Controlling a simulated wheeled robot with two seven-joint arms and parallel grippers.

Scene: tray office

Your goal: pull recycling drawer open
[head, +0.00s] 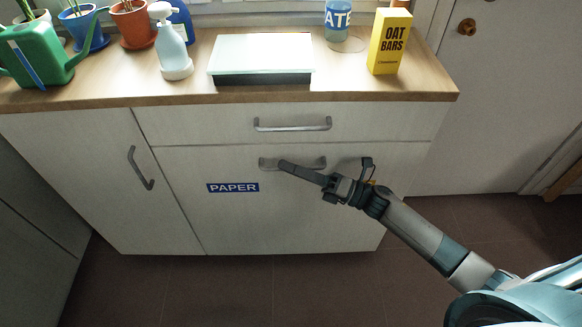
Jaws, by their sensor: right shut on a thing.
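The recycling drawer (290,215) is the large pale front marked with a blue PAPER label (233,188), low in the cabinet. It looks flush with the cabinet, with no clear gap at its edges. Its grey bar handle (268,163) runs across near the top edge. My right gripper (322,167) reaches in from the lower right and is shut on this handle, its dark fingers hiding part of the bar. My left gripper is not in view.
Above is a shut drawer with its own handle (292,125); a cabinet door (100,180) is at left. The wooden counter (345,82) holds a white-lidded box (262,54), spray bottle (172,45), oat bars box (390,42) and plants. The brown floor in front is clear.

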